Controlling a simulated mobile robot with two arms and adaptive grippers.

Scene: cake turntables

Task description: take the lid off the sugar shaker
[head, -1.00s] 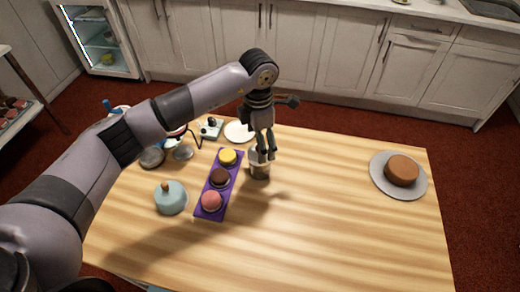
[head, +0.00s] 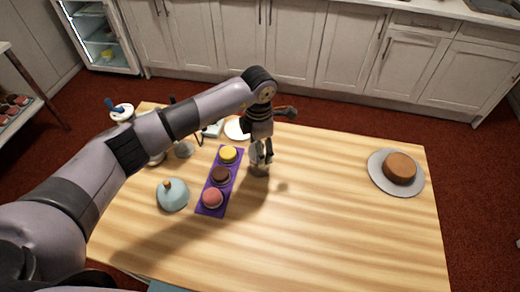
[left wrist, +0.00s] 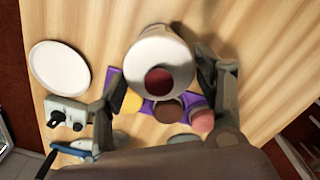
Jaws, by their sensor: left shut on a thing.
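The sugar shaker (head: 259,170) stands upright on the wooden table, just right of a purple tray. My left gripper (head: 262,152) points down over it and is shut on its lid at the top. In the left wrist view the pale round lid (left wrist: 160,52) with a dark red centre lies between the two fingers (left wrist: 160,88). The fingers partly hide the lid in the head view, and I cannot tell whether it is apart from the body. My right gripper is not in view.
The purple tray (head: 207,208) holds yellow, brown and pink cakes. A blue dome (head: 173,195) stands left of it, a white plate (head: 237,130) behind. A brown cake (head: 400,168) sits on a grey turntable (head: 412,189) at right. The middle and front right of the table are clear.

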